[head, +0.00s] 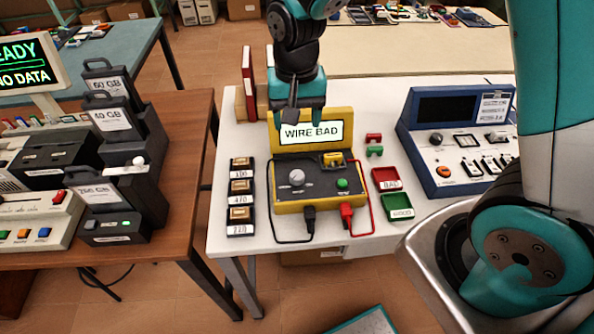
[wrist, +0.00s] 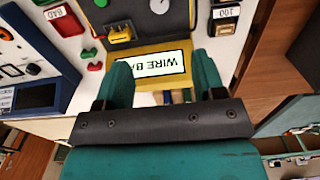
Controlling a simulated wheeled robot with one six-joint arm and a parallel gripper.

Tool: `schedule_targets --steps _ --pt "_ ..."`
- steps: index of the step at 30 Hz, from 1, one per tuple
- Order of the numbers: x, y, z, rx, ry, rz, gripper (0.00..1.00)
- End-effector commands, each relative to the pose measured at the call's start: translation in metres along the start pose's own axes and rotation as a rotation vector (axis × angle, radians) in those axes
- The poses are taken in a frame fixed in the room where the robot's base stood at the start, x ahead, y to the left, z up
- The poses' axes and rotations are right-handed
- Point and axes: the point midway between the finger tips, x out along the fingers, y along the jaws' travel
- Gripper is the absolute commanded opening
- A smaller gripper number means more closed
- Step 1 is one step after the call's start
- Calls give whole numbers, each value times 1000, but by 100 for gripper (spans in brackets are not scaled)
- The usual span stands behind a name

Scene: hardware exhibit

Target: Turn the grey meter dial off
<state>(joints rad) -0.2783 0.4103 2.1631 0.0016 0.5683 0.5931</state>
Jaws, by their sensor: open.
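The yellow meter (head: 283,205) stands on the white table, its raised screen (head: 311,133) reading "WIRE BAD". Its round grey dial (head: 297,177) sits on the dark front panel, left of a green button (head: 342,184). In the wrist view the dial (wrist: 159,5) is partly cut off at the top edge and the screen (wrist: 160,63) appears upside down. My gripper (head: 297,112) is open and empty, above and behind the dial near the screen's top. Its fingers (wrist: 162,75) stand apart in the wrist view, not touching the dial.
Black and red plugs with cables (head: 346,212) join the meter's front. Labelled component boxes (head: 241,187) lie to its left; red BAD (head: 386,179) and green GOOD (head: 398,207) trays lie to its right. A blue console (head: 455,140) stands further right. Red books (head: 248,83) stand behind left.

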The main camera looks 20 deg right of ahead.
Motion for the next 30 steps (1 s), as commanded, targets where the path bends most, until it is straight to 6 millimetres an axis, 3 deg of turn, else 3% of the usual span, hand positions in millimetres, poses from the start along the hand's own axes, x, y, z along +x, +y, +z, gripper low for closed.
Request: schedule_targets --steps 19,24,30 --pt "133 2 2 -1 -6 2 63" --pt "156 1 1 -1 -3 0 63" --pt "167 1 1 -2 -1 -1 63"
